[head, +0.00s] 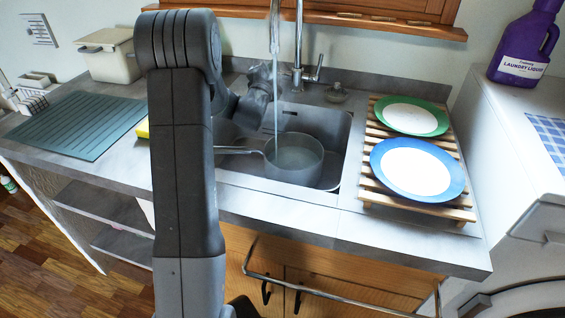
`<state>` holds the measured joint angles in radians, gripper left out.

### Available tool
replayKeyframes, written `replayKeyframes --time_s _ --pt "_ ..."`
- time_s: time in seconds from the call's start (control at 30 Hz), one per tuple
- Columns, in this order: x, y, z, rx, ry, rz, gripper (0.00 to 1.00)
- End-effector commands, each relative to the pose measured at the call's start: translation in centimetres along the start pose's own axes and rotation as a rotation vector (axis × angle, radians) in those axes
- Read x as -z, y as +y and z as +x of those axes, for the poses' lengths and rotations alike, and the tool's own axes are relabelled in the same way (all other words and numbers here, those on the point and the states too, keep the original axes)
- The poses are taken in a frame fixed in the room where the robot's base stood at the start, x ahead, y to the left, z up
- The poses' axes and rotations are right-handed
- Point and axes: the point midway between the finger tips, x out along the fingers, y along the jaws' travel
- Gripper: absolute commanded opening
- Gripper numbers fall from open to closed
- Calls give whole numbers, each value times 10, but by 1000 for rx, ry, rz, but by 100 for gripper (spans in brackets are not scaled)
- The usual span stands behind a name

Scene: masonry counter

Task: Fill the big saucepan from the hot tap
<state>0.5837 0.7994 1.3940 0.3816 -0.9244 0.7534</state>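The saucepan (295,162) stands in the sink basin (334,128), its long handle (240,150) pointing left over the basin's rim. A tap (297,68) rises behind the sink, with a lever (318,68) on its right side. A thin stream of water (276,105) falls from the spout (275,25) towards the saucepan. A pale surface shows inside the pan, but I cannot tell the water level. My gripper (263,76) is above the left part of the sink, beside the stream and apart from the pan handle. Its fingers are too small and dark to read.
A wooden rack (460,212) with a green-rimmed plate (411,116) and a blue-rimmed plate (415,168) stands right of the sink. A teal mat (80,125) lies at left. A yellow sponge (143,129) is partly hidden by my arm. A metal rail (330,291) runs along the front.

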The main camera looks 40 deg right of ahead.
Motion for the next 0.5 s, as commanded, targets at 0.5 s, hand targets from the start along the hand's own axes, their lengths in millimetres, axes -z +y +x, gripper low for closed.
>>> replayKeyframes --time_s 0.5 --pt "0 1 25 0 1 0 0"
